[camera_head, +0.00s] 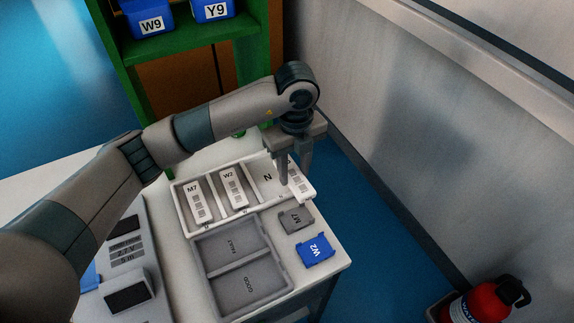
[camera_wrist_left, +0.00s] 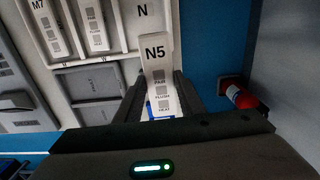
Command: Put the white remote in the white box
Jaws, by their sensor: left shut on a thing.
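My left gripper (camera_head: 293,181) is shut on the white remote (camera_head: 301,188), at the right end of the white box. In the left wrist view the remote (camera_wrist_left: 158,70) is marked N5 and sits between the fingers (camera_wrist_left: 160,100). The white box (camera_head: 178,206) has compartments. A white M7 remote (camera_head: 197,201) and a white W2 remote (camera_head: 233,187) lie in the left and middle ones. The compartment marked N (camera_head: 267,178) shows an empty floor; in the wrist view the held remote's far end is beside it. Its height above the box is hard to tell. My right gripper is out of view.
A grey tray (camera_head: 200,262) marked FAULT and GOOD lies in front of the box. A grey M7 piece (camera_head: 296,218) and a blue W2 piece (camera_head: 315,250) lie on the table's right side. A red extinguisher (camera_head: 478,304) stands at lower right; a green shelf (camera_head: 190,43) stands behind.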

